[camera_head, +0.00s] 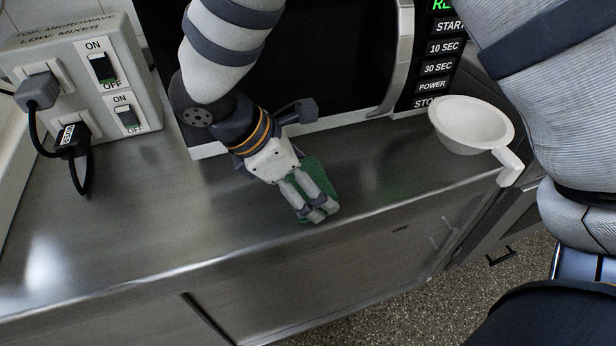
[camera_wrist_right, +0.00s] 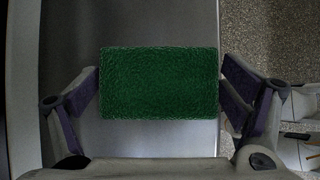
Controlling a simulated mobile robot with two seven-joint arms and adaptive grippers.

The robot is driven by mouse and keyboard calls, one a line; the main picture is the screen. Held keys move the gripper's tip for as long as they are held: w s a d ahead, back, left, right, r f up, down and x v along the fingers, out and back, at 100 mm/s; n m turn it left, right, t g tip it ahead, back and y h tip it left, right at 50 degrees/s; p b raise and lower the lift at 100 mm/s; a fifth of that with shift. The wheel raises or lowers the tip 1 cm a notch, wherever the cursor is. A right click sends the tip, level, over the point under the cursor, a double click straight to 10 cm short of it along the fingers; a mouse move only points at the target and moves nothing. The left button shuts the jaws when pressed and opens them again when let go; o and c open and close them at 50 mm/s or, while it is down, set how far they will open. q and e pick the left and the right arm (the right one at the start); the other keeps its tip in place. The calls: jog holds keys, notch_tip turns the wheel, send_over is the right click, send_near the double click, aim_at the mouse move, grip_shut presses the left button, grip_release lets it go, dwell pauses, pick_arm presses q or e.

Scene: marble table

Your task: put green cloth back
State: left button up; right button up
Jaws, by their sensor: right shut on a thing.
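The green cloth (camera_head: 320,174) is a flat, block-like rectangle low over the steel counter in front of the microwave. My right gripper (camera_head: 316,211) is over it and partly hides it in the head view. In the right wrist view the cloth (camera_wrist_right: 160,83) spans the space between the two fingers (camera_wrist_right: 160,92), whose tips meet its short edges. The gripper is shut on it. I cannot tell whether the cloth touches the counter. My left gripper is not in view.
The microwave (camera_head: 335,60) stands directly behind. A white bowl with a handle (camera_head: 470,122) is near the counter's right end. A switch box (camera_head: 90,72) with plugs and cords stands at left. The counter (camera_head: 130,215) is clear at left; its front edge drops to the floor (camera_head: 420,285).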

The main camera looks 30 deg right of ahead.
jog(key=shift+f, duration=0.15)
jog(key=o, duration=0.9)
